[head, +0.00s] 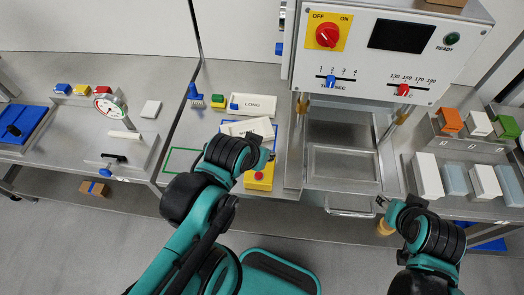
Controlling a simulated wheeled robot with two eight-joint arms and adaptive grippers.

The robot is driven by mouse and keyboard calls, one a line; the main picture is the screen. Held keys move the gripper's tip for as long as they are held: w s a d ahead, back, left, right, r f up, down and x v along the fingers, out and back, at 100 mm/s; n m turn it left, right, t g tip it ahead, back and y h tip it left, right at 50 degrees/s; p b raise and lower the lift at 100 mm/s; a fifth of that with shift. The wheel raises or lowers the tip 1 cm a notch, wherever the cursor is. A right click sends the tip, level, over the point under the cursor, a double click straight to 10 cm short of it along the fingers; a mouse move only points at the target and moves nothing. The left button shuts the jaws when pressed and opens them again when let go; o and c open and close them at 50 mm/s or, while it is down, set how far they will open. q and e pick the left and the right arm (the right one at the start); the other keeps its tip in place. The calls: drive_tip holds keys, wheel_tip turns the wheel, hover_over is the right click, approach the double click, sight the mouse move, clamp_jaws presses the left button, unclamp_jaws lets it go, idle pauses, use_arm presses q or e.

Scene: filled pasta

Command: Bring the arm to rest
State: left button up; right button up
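My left arm reaches up from the bottom, and its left gripper (268,157) hangs over the bench just left of the machine, near a yellow box with a red button (259,177). My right gripper (381,202) is in front of the machine's lower right corner, above the floor side of the bench edge. Both grippers are small and dark here, so I cannot tell whether their fingers are open or shut. I see nothing clearly held in either one.
The machine's control panel (390,45) stands at the back with a metal tray bay (342,165) below. White and blue-grey boxes (427,175) stand on the right bench. A dial gauge (110,106) and a blue tray (22,125) are on the left bench. A green-outlined area (181,161) looks empty.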

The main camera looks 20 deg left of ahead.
drive_tip(key=shift+w, duration=0.1)
drive_tip(key=shift+f+b, duration=2.75)
